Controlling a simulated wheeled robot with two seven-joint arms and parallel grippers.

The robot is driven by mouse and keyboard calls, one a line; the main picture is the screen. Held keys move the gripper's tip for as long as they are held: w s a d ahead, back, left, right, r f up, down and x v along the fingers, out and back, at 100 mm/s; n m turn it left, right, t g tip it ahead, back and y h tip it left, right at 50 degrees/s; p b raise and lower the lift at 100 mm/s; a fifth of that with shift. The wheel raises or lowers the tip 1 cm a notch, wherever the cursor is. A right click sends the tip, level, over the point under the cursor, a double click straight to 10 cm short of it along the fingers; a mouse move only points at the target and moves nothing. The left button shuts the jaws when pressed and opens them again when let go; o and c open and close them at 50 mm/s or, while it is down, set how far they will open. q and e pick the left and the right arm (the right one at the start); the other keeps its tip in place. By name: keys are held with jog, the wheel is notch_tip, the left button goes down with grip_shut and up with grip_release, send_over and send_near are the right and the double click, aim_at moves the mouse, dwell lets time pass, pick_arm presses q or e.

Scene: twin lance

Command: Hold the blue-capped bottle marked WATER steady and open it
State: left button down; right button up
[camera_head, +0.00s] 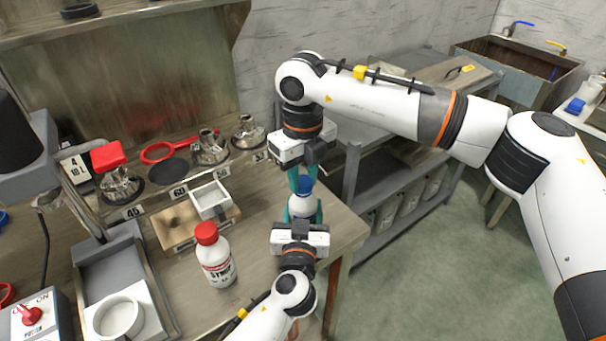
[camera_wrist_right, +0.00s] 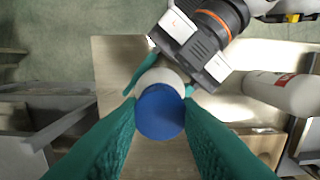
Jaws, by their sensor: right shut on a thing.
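The blue-capped bottle (camera_head: 302,207) stands upright near the right edge of the bench; its marking is hidden. My left gripper (camera_head: 302,216) comes from the near side, its teal fingers on both sides of the white body, shut on it. My right gripper (camera_head: 303,182) reaches down from above, its teal fingers shut on the blue cap (camera_wrist_right: 160,112), which shows from above between them in the right wrist view. The left gripper (camera_wrist_right: 165,80) also shows there, against the bottle's white body. The cap sits on the bottle.
A red-capped bottle marked SYRUP (camera_head: 216,258) stands left of my left gripper. Several metal vessels and a red ring (camera_head: 169,151) line the back. A grey shelf cart (camera_head: 372,165) stands right of the bench.

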aim_at(303, 181)
jog(key=n, duration=0.5)
jog(key=shift+r, duration=0.2)
dwell(0.4)
jog(key=shift+r, duration=0.9)
jog(key=shift+r, duration=0.15)
jog(key=shift+r, duration=1.9)
pick_arm(q)
jog(key=c, duration=0.5)
grip_release()
